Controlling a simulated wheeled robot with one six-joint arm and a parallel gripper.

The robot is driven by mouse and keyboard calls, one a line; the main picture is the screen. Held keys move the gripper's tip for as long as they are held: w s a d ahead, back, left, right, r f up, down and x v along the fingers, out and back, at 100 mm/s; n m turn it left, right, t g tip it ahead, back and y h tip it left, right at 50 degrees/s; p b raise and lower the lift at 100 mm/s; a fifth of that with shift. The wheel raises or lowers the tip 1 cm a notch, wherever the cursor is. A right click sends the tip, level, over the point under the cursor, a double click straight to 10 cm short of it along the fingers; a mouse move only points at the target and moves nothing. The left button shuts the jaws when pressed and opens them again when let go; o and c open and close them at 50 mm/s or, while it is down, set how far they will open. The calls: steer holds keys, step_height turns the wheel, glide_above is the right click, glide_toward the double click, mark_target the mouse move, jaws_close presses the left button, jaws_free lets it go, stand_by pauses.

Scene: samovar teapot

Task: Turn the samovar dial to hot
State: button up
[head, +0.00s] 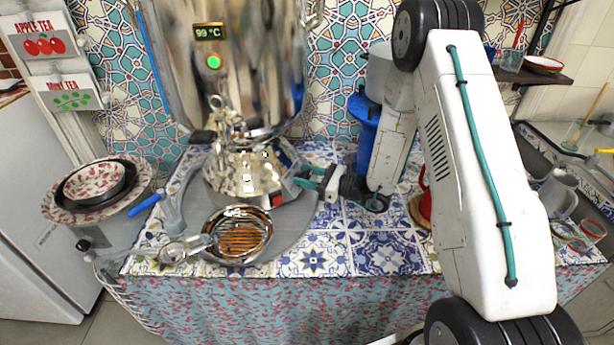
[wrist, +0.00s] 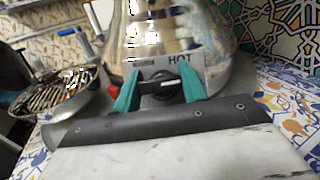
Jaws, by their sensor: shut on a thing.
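The samovar (head: 235,85) is a large shiny metal urn with a display reading 99 °C and a green light. Its lower base (head: 245,170) stands on a round grey tray (head: 300,222). In the wrist view, a metal plate marked HOT (wrist: 183,57) carries a dark round dial (wrist: 160,96), with a white mark on its right side. HOT stands above and right of the dial. My gripper (head: 305,178) comes from the right at the samovar's base. In the wrist view its teal fingers (wrist: 160,88) are on either side of the dial and shut on it.
A strainer-like pan (head: 238,236) lies in front of the samovar; a blue-handled tool (head: 146,205) is left of it. A blue container (head: 364,130) stands behind my arm. Patterned bowls (head: 93,183) are far left.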

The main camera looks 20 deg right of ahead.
steer(key=n+g+y, duration=0.1)
steer(key=n+g, duration=0.1)
steer(key=n, duration=0.2)
steer(key=n+g+y, duration=0.1)
steer(key=n+g, duration=0.1)
steer(key=n, duration=0.2)
steer(key=shift+g, duration=0.4)
steer(key=n+g, duration=0.2)
steer(key=n, duration=0.1)
steer(key=n+g, duration=0.1)
steer(key=n, duration=0.1)
steer(key=shift+n+g+h, duration=0.3)
steer(key=shift+n+g, duration=0.1)
steer(key=o, duration=1)
